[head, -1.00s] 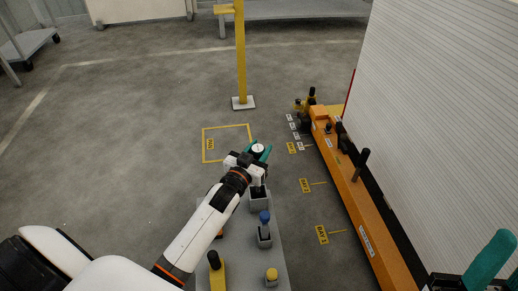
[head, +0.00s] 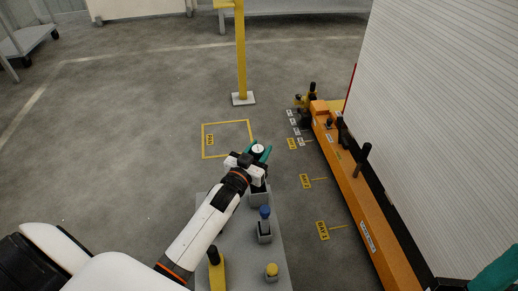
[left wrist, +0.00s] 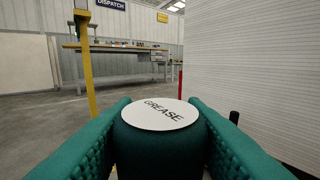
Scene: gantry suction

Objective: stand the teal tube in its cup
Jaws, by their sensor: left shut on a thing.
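The teal tube, with its round white cap (head: 258,149), is upright in my left gripper (head: 260,153), above the front part of the grey bench. In the left wrist view the cap (left wrist: 160,114) reads GREASE, and the dark teal tube body (left wrist: 160,150) sits between my two teal fingers, which are shut on it. A grey cup (head: 260,199) stands on the bench just below the tube in the picture. The gripper hides part of the tube, and I cannot tell whether its lower end is inside the cup. My right gripper shows only as a teal finger (head: 497,272) at the lower right.
The bench (head: 240,258) also carries a blue-topped item in a grey holder (head: 264,232), a yellow-topped one (head: 271,272) and a yellow lever with a black knob (head: 215,268). An orange rail (head: 355,200) and white wall (head: 450,100) stand at right.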

